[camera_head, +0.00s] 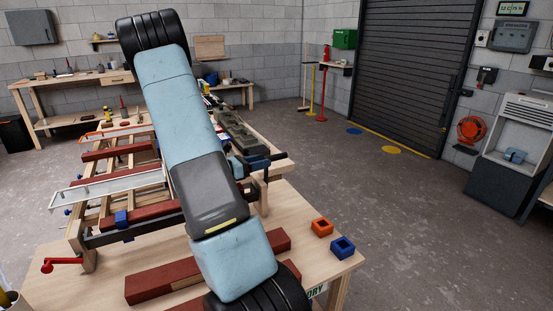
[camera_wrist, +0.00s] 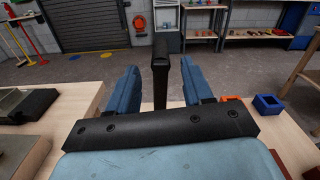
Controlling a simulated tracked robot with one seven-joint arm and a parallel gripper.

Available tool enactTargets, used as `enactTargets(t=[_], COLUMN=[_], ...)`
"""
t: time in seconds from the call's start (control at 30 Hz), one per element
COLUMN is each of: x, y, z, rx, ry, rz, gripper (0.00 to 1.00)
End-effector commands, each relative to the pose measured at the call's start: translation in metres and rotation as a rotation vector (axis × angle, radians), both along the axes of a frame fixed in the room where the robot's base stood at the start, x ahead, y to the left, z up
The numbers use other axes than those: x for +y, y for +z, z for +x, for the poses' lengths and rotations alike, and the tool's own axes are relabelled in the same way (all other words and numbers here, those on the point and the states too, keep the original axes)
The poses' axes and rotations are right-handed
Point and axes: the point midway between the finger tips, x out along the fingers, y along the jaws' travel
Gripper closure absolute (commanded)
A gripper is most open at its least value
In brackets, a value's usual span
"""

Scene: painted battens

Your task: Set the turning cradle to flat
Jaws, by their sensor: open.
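The turning cradle (camera_head: 88,258) is a wooden frame on the near bench at left, with a dark rail, blue clamps and a red crank handle (camera_head: 60,264) at its lower left. Dark red battens (camera_head: 120,151) lie across it. My arm hides its middle, and I cannot tell its exact tilt. My gripper (camera_wrist: 160,72) is open. In the wrist view its blue fingers stand on either side of a dark upright bar (camera_wrist: 160,62), with gaps between; I cannot tell what the bar belongs to. In the head view the gripper is partly hidden behind my arm.
More red battens (camera_head: 150,281) lie on the bench (camera_head: 325,262). An orange block (camera_head: 321,228) and a blue block (camera_head: 342,247) sit near its right edge. A dark green object (camera_head: 238,132) lies beyond the cradle. The floor to the right is open, up to the shutter door (camera_head: 410,75).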

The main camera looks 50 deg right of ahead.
Motion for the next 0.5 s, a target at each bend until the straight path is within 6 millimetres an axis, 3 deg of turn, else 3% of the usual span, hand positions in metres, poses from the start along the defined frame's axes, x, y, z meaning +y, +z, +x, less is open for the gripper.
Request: enactTargets(t=[0.23,0.5], x=[-0.038,-0.058], y=[0.0,0.0], z=[-0.019,-0.028], rx=[0.0,0.0], ry=[-0.003,-0.001], rz=[0.001,0.0], gripper=[0.49,0.49])
